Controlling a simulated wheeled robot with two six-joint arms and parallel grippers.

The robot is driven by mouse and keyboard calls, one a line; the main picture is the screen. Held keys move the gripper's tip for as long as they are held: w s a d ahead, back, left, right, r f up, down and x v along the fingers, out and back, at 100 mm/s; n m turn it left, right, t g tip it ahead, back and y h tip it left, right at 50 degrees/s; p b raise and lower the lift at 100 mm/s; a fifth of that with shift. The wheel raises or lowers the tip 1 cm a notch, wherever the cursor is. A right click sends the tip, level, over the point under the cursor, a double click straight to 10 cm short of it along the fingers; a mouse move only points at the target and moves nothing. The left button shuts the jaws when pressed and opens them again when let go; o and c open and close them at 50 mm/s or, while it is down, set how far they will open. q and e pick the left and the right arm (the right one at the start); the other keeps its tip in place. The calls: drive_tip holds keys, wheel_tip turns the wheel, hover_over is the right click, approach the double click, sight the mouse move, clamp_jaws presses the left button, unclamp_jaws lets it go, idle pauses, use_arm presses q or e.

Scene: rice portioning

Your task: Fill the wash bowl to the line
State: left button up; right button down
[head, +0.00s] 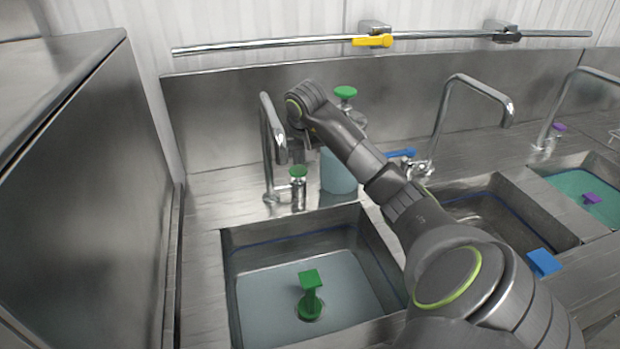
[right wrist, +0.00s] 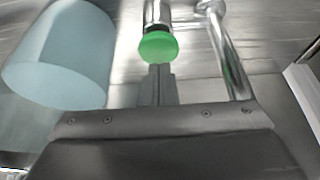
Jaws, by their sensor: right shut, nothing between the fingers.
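The left sink bowl (head: 240,306) holds pale water, its surface below the blue line (head: 290,237) on the walls. A green plug (head: 310,295) stands at its drain. Behind it is a bent chrome spout (head: 268,150) beside a tap with a green knob (head: 298,172). In the right wrist view a green knob (right wrist: 158,47) is right at the tips of my right gripper (right wrist: 160,74). The gripper is shut and empty; whether it touches the knob is unclear. In the head view my arm hides part of the back ledge. My left gripper is out of view.
A pale blue cylinder (head: 338,173) stands close beside the tap. Another green knob (head: 345,92) is behind. The middle bowl (head: 500,231) looks empty, with a blue plug (head: 543,262) at its edge. The right bowl holds greenish water. A steel wall (head: 90,190) bounds the left.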

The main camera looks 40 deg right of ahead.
drive_tip(key=shift+f+b, duration=1.25)
drive_tip(key=shift+f, duration=0.15)
idle(6.6)
